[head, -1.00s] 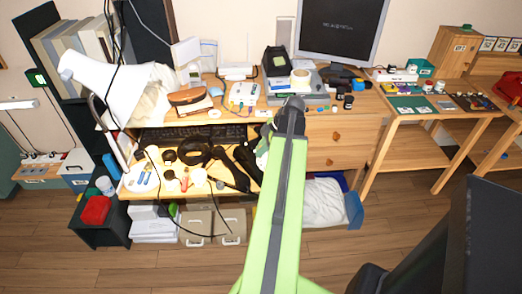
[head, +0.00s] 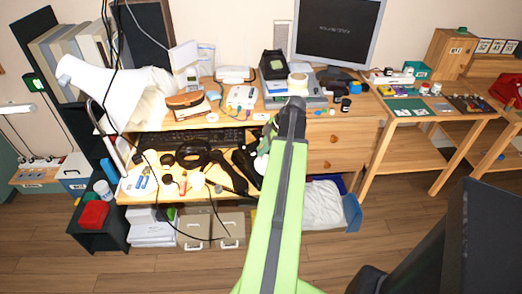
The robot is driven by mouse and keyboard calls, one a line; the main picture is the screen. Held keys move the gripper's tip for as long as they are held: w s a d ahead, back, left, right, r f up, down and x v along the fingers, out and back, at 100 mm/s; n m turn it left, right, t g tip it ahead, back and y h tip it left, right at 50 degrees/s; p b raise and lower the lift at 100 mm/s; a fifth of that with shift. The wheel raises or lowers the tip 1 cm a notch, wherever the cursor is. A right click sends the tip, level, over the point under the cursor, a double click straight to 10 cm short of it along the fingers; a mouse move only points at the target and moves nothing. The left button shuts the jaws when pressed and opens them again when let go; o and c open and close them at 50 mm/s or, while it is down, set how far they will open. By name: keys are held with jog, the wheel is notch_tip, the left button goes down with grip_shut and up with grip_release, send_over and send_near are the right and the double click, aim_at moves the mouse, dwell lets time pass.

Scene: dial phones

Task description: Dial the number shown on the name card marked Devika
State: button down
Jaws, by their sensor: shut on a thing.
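Small upright cards (head: 497,46) stand on the wooden shelf unit at the far right in the head view. Their writing is too small to read, so I cannot tell which is marked Devika. A red object (head: 508,89), possibly a phone, is cut off by the right edge on the far-right table. My lime-green arm reaches up the middle of the picture and ends in a dark joint in front of the desk. I cannot make out my gripper's fingers; they seem hidden behind the arm.
A cluttered wooden desk (head: 340,120) with a monitor (head: 337,32), a white lamp (head: 100,88) and a keyboard (head: 195,138) fills the left and middle. A lower table (head: 420,123) stands right of it. Bare wood floor (head: 400,215) lies in front of both.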

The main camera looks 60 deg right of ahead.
jog(key=shift+d, duration=0.1)
jog(key=shift+s+d, duration=0.35)
jog(key=shift+d, duration=0.1)
jog(key=shift+f, duration=0.1)
jog(key=shift+s+d+f, duration=0.1)
jog(key=shift+s+d, duration=0.2)
jog(key=shift+s, duration=0.15)
jog(key=shift+s+d, duration=0.1)
jog(key=shift+s+d+f+b, duration=0.2)
jog(key=shift+s+b, duration=0.2)
jog(key=shift+s, duration=0.1)
dwell(0.4)
